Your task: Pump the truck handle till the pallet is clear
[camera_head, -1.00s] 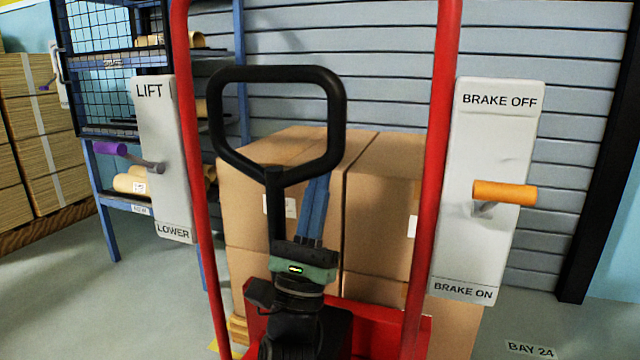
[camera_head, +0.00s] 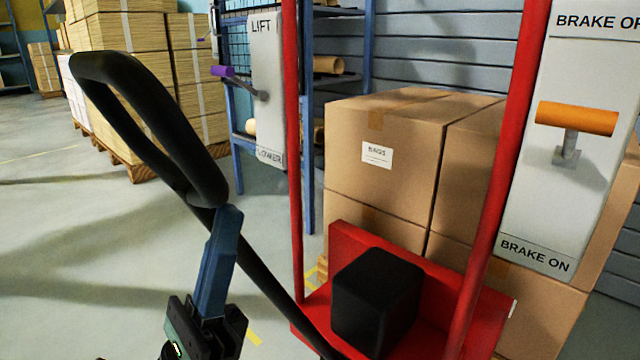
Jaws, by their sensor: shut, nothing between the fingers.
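The truck's black loop handle (camera_head: 140,105) leans far to the left, its shaft running down right to the red truck (camera_head: 490,320). My gripper (camera_head: 229,213) has blue fingers, shut and empty. It is just below the loop's lower end, beside the shaft; I cannot tell if it touches. Cardboard boxes (camera_head: 385,150) are stacked behind the truck's red frame. Only a sliver of the wooden pallet (camera_head: 322,268) shows under them, so its height off the floor is hidden. A LIFT/LOWER panel (camera_head: 268,120) has a purple-knobbed lever (camera_head: 222,71) in its upper half.
A BRAKE OFF/BRAKE ON panel (camera_head: 535,225) at right has an orange-gripped lever (camera_head: 577,118) in its upper half. Red uprights (camera_head: 293,150) stand in front of the boxes. Stacked sheets on pallets (camera_head: 150,70) and a blue rack (camera_head: 308,120) are behind. Floor at left is clear.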

